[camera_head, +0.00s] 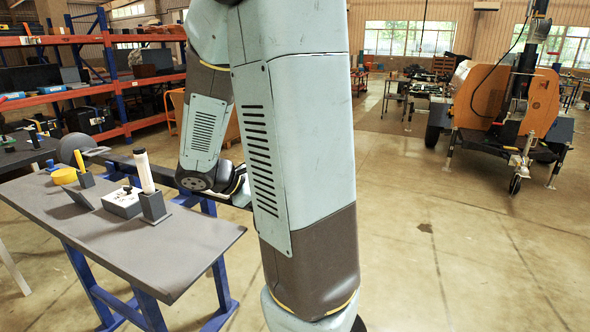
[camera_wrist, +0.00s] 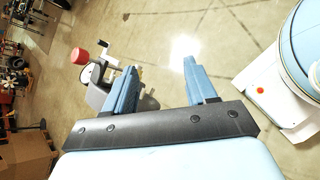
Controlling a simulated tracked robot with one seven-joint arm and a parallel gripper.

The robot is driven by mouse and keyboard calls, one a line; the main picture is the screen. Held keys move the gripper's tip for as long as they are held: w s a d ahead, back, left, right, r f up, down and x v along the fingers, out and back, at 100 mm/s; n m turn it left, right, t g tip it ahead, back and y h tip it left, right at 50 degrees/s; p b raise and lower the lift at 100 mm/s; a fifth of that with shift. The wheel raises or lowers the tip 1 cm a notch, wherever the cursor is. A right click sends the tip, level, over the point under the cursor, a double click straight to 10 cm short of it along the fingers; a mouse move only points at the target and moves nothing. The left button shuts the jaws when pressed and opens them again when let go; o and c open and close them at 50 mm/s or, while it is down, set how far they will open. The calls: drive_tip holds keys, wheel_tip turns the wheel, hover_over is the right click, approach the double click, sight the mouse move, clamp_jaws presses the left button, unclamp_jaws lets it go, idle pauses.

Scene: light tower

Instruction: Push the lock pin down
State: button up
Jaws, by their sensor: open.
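My gripper (camera_wrist: 160,78) shows in the wrist view with its two blue-grey fingers wide apart. Nothing is between them but bare floor beyond. A grey fixture (camera_wrist: 98,93) with a crank handle (camera_wrist: 108,48) and a red knob-like part (camera_wrist: 80,57) is just left of the left finger, which partly covers it. I cannot tell whether it touches the finger. I cannot make out the lock pin for sure in either view. The light tower (camera_head: 542,98), an orange trailer with a dark mast, stands at the right in the head view.
A grey workbench (camera_head: 195,240) on blue legs is at the left. Orange shelving (camera_head: 85,90) stands behind.

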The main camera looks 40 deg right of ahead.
drive_tip(key=w+d+n+t+h, duration=0.3)
drive_tip(key=w+n+h, duration=0.5)
drive_tip(key=w, duration=0.2)
drive_tip(key=d, duration=1.4)
drive_tip(key=shift+s+f, duration=0.1)
drive_tip(key=shift+f, duration=0.2)
drive_tip(key=shift+c, duration=0.4)
clamp_jaws()
